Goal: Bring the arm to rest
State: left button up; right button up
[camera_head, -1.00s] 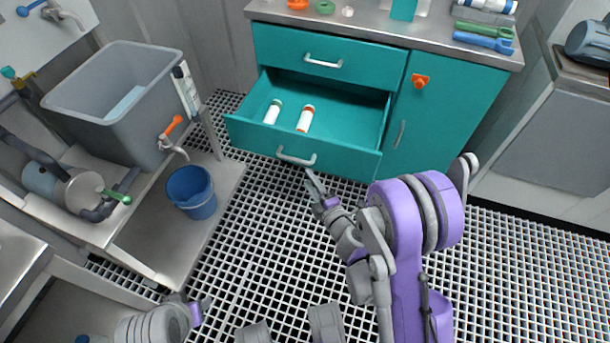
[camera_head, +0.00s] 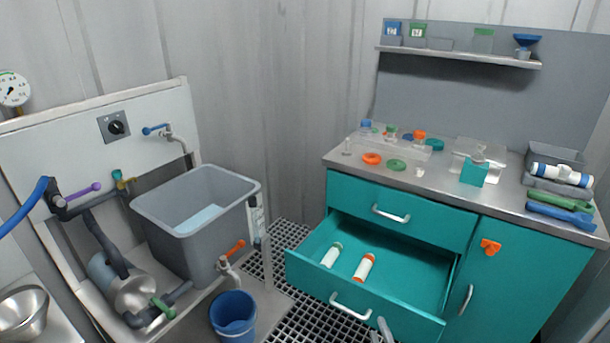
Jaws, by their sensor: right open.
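Only the tip of my right gripper (camera_head: 382,332) shows, at the bottom edge, just in front of the open lower drawer (camera_head: 420,283) and right of its handle. Its jaws are open, with nothing seen between them. The rest of my right arm is below the picture. Inside the teal drawer lie two white cylinders: one with green ends (camera_head: 332,255) on the left, one with orange ends (camera_head: 364,267) beside it. My left gripper is not in view.
The counter (camera_head: 440,175) carries coloured rings, a teal block (camera_head: 474,172) and a blue-and-white cylinder (camera_head: 560,174). A grey tank (camera_head: 195,210) stands left, with a blue bucket (camera_head: 234,315) below. Grated floor (camera_head: 290,235) shows between tank and cabinet.

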jog(key=s+d+r+m+g+h, duration=0.3)
jog(key=s+d+m+g, duration=0.1)
jog(key=s+m, duration=0.35)
jog(key=s+a+f+m+g+y, duration=0.1)
jog(key=s+a+m+g, duration=0.25)
jog(key=s, duration=0.55)
jog(key=s+a+f+m+g+y, duration=0.1)
jog(key=s+a+m+g+y, duration=0.2)
jog(key=s, duration=0.6)
pick_arm(q)
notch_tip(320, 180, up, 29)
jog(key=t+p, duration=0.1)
jog(key=p, duration=2.5)
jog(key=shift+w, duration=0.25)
pick_arm(e)
notch_tip(320, 180, up, 29)
jog(key=d+h, duration=0.1)
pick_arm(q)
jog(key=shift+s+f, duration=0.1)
pick_arm(e)
jog(key=shift+d+r, duration=0.1)
jog(key=shift+w, duration=0.1)
